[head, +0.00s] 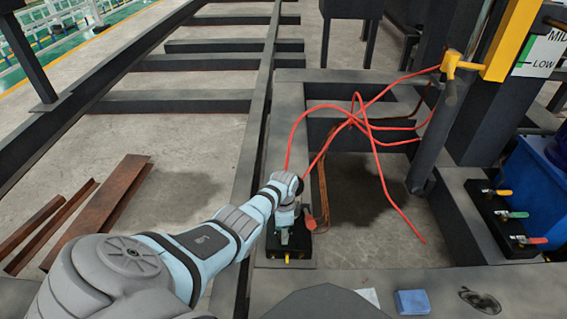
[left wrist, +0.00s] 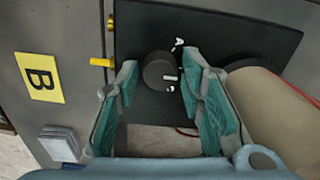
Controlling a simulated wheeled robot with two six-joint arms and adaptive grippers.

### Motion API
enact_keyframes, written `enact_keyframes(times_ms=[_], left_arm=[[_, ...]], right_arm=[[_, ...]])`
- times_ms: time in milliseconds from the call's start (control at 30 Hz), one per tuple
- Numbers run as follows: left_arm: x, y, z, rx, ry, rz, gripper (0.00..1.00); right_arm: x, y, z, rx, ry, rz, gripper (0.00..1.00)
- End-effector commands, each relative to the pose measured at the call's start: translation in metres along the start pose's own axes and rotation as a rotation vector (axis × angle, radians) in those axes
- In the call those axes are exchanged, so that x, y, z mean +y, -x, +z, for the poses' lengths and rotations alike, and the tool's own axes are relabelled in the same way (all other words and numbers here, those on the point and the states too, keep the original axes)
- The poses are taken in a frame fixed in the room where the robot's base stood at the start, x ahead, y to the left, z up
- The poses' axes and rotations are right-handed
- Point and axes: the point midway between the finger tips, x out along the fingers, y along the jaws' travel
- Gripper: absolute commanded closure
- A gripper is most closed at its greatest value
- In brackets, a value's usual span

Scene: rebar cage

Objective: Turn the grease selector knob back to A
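The grease selector knob (left wrist: 157,70) is a round black knob on a dark plate (left wrist: 225,30) in the left wrist view. Its white pointer mark is at its lower right, near a small white letter that I cannot read clearly. The white letter A (left wrist: 179,44) is above right of the knob. My left gripper (left wrist: 160,62) is open, with its teal-padded fingers on either side of the knob; I cannot tell whether they touch it. In the head view my left gripper (head: 285,228) reaches down over the black box (head: 298,250), hiding the knob. My right gripper is not in view.
Red hoses (head: 377,150) loop just beyond the black box. A yellow plate marked B (left wrist: 40,78) is left of the knob. A black block with coloured levers (head: 513,225) and a blue tank (head: 540,175) stand at the right. Steel beams surround the work area.

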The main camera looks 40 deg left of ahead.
Motion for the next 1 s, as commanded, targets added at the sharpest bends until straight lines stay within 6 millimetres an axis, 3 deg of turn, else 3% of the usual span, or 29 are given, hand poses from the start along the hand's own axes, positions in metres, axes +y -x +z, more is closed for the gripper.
enact_keyframes(times_ms=[100, 333, 533, 733, 767, 800, 1000], left_arm=[[0.0001, 0.0004, -0.0001, 0.0, 0.0, 0.0, 0.64], [0.0001, 0.0003, 0.0, 0.0, 0.0, 0.0, 1.0], [0.0004, 0.0013, 0.0005, -0.002, 0.129, 0.002, 1.0], [0.0002, 0.0, 0.0005, -0.001, 0.134, 0.001, 1.0], [0.0002, 0.0, 0.0005, -0.001, 0.134, 0.001, 0.72], [0.0002, 0.0, 0.0005, -0.001, 0.134, 0.001, 0.65], [0.0001, 0.0001, 0.0003, -0.001, 0.134, 0.001, 0.64]], right_arm=[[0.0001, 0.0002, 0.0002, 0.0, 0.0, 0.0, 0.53], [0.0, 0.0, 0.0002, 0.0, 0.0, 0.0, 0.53], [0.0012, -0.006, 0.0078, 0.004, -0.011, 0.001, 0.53], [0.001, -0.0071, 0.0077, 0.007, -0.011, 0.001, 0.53], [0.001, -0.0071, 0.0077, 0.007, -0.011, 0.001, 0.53], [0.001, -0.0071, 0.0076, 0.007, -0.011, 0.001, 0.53], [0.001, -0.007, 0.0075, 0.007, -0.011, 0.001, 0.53]])
